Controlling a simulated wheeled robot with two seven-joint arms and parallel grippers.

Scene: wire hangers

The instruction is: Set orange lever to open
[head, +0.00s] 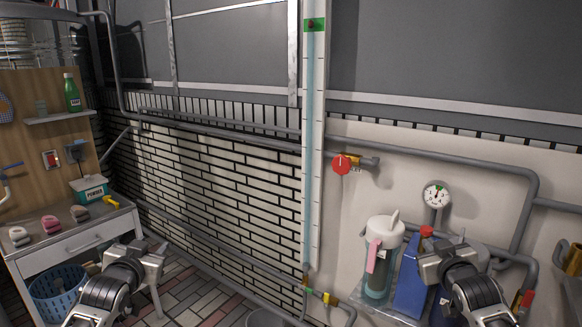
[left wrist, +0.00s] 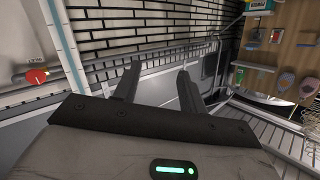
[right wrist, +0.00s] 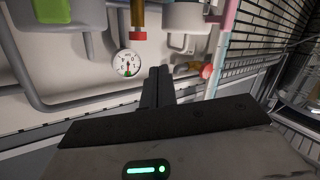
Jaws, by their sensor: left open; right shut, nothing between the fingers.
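I cannot tell for sure which part is the orange lever. In the head view, a small orange-brown fitting (head: 306,281) sits at the foot of the tall gauge tube, with a yellow fitting (head: 330,299) on the pipe beside it. A red octagonal handle (head: 341,164) is on a wall pipe, and a red-orange handle (head: 526,299) is at the lower right. My left gripper (left wrist: 156,80) is open and empty, in front of the brick wall near the cart. My right gripper (right wrist: 161,84) is shut and empty, in front of the bottles. Neither touches a handle.
A dial gauge (head: 436,194) is on the wall at the right. A flask (head: 378,262) and a blue bottle (head: 411,285) stand on a shelf below it. A cart (head: 80,240) stands at the left. Pipes run along the wall; the middle floor looks partly clear.

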